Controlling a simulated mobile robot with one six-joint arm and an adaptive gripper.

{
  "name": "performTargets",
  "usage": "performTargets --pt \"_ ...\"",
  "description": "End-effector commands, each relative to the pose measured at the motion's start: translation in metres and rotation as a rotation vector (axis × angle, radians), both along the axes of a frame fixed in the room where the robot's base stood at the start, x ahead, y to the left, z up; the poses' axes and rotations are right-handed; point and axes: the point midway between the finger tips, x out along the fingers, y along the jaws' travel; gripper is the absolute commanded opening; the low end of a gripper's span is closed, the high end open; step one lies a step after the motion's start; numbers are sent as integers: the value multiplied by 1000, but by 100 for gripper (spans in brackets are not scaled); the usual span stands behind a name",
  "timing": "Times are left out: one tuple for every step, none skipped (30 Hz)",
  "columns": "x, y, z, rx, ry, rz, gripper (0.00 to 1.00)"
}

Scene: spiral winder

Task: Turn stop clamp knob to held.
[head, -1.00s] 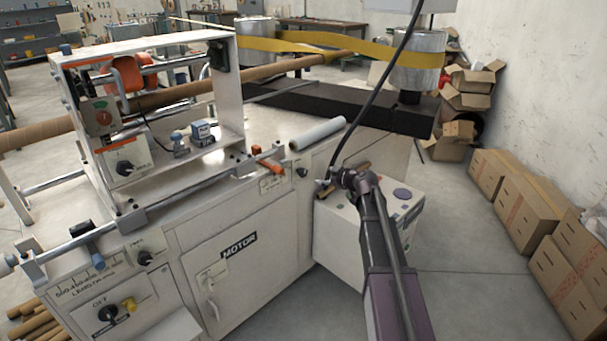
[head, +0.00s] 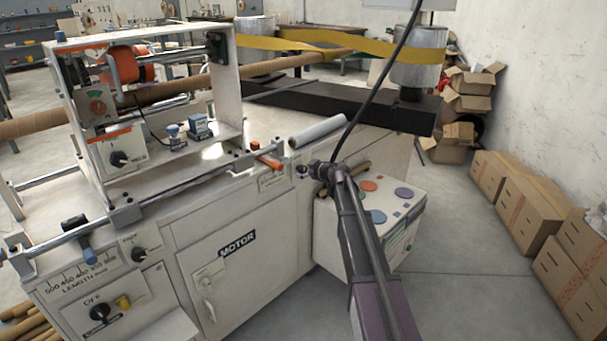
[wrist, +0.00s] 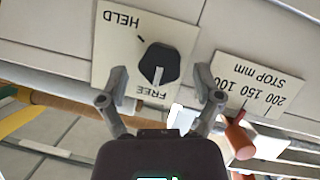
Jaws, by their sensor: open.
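The stop clamp knob (wrist: 160,63) is black and sits on a pale plate marked HELD and FREE in the wrist view, where the lettering is upside down. Its white pointer mark faces the FREE label. My gripper (wrist: 162,86) is open, with one finger on either side below the knob in the picture; I see no contact. In the head view the knob (head: 302,170) shows on the machine's front, just left of my gripper (head: 316,169).
A STOP mm scale plate (wrist: 258,82) lies right of the knob plate in the wrist view, with an orange-red handle (wrist: 238,138) near it. In the head view a white box with coloured discs (head: 378,212) stands below my arm. A pale roll (head: 318,131) lies behind.

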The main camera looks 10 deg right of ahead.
Motion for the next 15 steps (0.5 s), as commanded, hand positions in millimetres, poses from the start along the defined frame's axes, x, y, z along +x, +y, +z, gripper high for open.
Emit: performTargets --pt "6 2 -3 -1 0 1 83" --pt "7 4 -4 -1 0 1 83" --pt "9 5 -5 -1 0 1 83" --pt "10 5 -5 -1 0 1 83" --pt "11 6 -6 -1 0 1 83" --pt "12 7 -6 -1 0 1 83" --pt "13 7 -6 0 0 0 83" --pt "13 7 -6 0 0 0 83" --pt "14 8 -6 0 0 0 83" --pt "14 8 -6 0 0 0 83" --pt "14 8 -6 0 0 0 83" --pt "13 8 -6 0 0 0 83" --pt "13 8 -6 0 0 0 83" --pt "13 8 -6 0 0 0 83" --pt "13 8 -6 0 0 0 83"
